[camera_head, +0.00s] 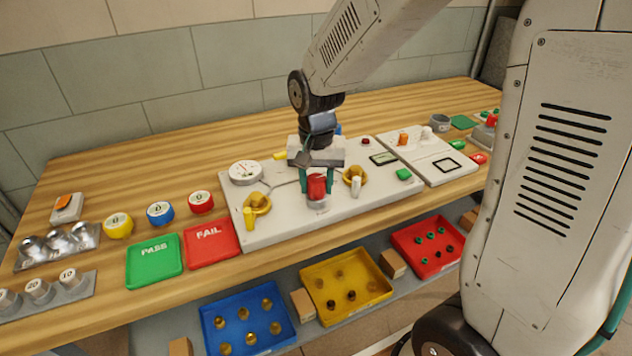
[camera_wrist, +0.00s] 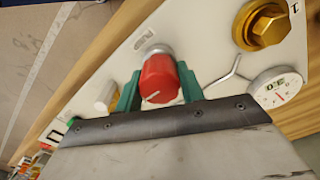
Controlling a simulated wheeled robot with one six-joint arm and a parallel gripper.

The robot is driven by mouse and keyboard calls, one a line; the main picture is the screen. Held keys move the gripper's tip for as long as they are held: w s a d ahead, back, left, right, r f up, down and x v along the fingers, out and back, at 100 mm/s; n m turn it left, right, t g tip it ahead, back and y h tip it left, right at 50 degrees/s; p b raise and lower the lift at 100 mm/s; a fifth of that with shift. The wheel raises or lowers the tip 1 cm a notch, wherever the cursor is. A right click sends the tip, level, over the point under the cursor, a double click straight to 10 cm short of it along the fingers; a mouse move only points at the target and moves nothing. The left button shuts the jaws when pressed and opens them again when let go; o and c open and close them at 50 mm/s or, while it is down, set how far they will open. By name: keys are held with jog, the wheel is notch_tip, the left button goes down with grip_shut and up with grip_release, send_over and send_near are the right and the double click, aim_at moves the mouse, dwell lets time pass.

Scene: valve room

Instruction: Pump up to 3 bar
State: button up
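A red pump knob (camera_head: 317,187) on a grey metal collar stands on the white valve panel (camera_head: 343,208). My gripper (camera_head: 317,180) points down over it, with its two teal fingers on either side. In the wrist view the red knob (camera_wrist: 159,80) fills the space between the fingers (camera_wrist: 160,88), and both appear to touch its sides. A round white gauge (camera_head: 245,172) sits at the panel's left; in the wrist view the gauge (camera_wrist: 276,90) is at the right, its reading too small to make out.
Brass valves (camera_head: 257,203) (camera_head: 355,175) flank the knob. A green button (camera_head: 404,174) and a small display (camera_head: 383,158) are to the right. Green PASS (camera_head: 153,261) and red FAIL (camera_head: 211,242) plates lie left of the panel. Blue (camera_head: 287,338), yellow (camera_head: 383,292) and red (camera_head: 455,262) trays sit below.

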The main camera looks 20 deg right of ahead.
aim_at(317, 178)
jog(key=o, duration=0.4)
notch_tip(317, 178, up, 8)
jog(key=shift+f, duration=0.1)
dwell(0.6)
jog(key=shift+s+n, duration=0.15)
jog(key=shift+n, duration=0.15)
jog(key=s+d+r+n, duration=0.1)
jog(key=s, duration=0.6)
jog(key=s+d+r+n+t, duration=0.1)
jog(key=s+r+n, duration=0.1)
jog(key=s, duration=0.5)
jog(key=s+d+r+n, duration=0.1)
jog(key=s+r, duration=0.1)
jog(key=s, duration=0.5)
jog(key=shift+s+r+n, duration=0.15)
jog(key=shift+s+n, duration=0.2)
jog(key=shift+n, duration=0.05)
